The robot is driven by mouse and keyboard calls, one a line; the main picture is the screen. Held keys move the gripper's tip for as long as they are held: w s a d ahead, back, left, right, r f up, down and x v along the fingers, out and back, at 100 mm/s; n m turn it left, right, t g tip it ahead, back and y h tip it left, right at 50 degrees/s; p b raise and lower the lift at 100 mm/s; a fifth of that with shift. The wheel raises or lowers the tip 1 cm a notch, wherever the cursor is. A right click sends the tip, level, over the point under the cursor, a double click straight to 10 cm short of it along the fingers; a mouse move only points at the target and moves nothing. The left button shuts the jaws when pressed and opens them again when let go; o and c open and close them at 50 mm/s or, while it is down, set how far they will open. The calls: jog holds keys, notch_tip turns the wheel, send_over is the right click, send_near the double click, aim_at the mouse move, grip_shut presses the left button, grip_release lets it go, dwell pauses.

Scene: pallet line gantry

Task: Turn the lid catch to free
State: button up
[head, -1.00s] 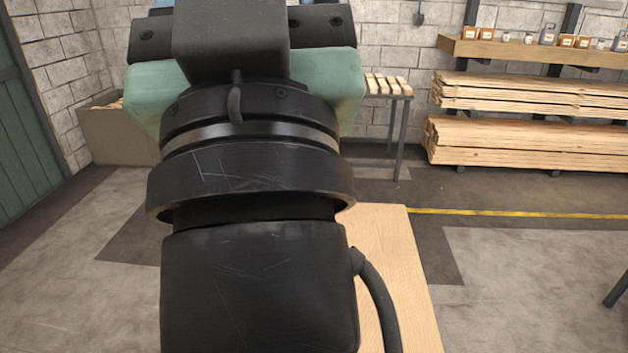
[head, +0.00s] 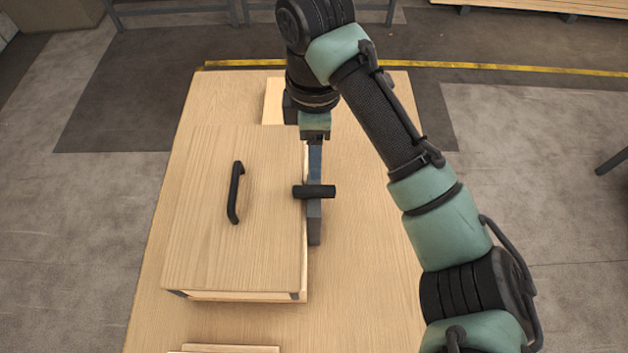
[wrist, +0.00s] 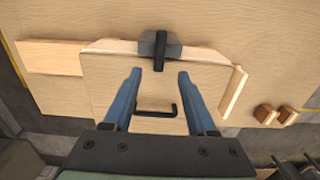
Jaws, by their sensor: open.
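A wooden box with a pale wooden lid (head: 200,215) stands on the table and carries a black handle (head: 235,193). The black bar of the lid catch (head: 314,191) lies across the lid's right edge; the wrist view shows this catch (wrist: 160,50) on a dark grey mount. My gripper (head: 314,165) reaches down at the lid's right edge, at the catch. In the wrist view my gripper (wrist: 159,74) is open, a blue finger on each side of the bar's line, apart from it. Whether the tips are level with the bar in height is unclear.
The wooden table (head: 370,300) is clear to the right of the box. A flat board (wrist: 50,57) lies beyond one end of the box. Two small brown-ended blocks (wrist: 275,114) lie past the other end. A yellow floor line (head: 480,66) runs behind the table.

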aim_at(314, 189)
notch_tip(314, 189, down, 11)
jog(key=shift+f+b, duration=0.2)
jog(key=shift+b, duration=1.05)
grip_shut()
